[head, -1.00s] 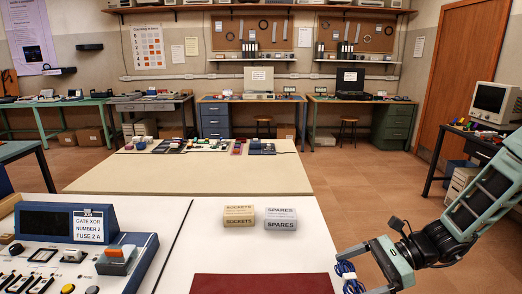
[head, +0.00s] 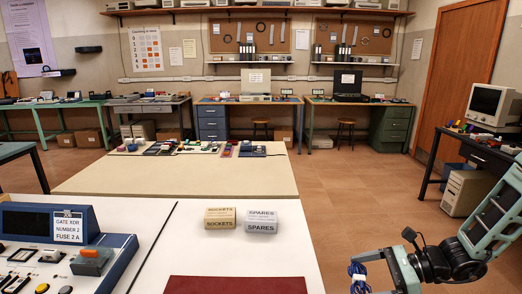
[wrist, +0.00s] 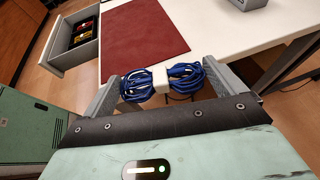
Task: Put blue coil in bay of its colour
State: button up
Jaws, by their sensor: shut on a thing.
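The blue coil (wrist: 136,86), a bundle of blue cable with a pale band at its middle, is between the fingers of my gripper (wrist: 168,84) in the wrist view. My gripper is shut on it. In the head view the coil (head: 358,278) shows at the bottom right, at the tip of my gripper (head: 374,284), just right of the white table's edge. In the wrist view an open drawer (wrist: 72,60) at the upper left holds a dark tray with red and yellow things. I cannot make out a blue bay.
A dark red mat (wrist: 145,38) lies on the white table (head: 285,245). Two small boxes, marked buckets (head: 220,218) and spares (head: 261,220), stand behind it. A blue console (head: 75,250) is at the left. A green cabinet (wrist: 25,130) stands at the wrist view's left.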

jog(key=w+d+f+m+t+h, duration=0.2)
jog(key=d+f+m+t+h, duration=0.4)
jog(key=d+m+t+h, duration=0.1)
jog(key=shift+d+f+m+t, duration=0.45)
jog(key=shift+m+t, duration=0.65)
jog(key=shift+m, duration=0.4)
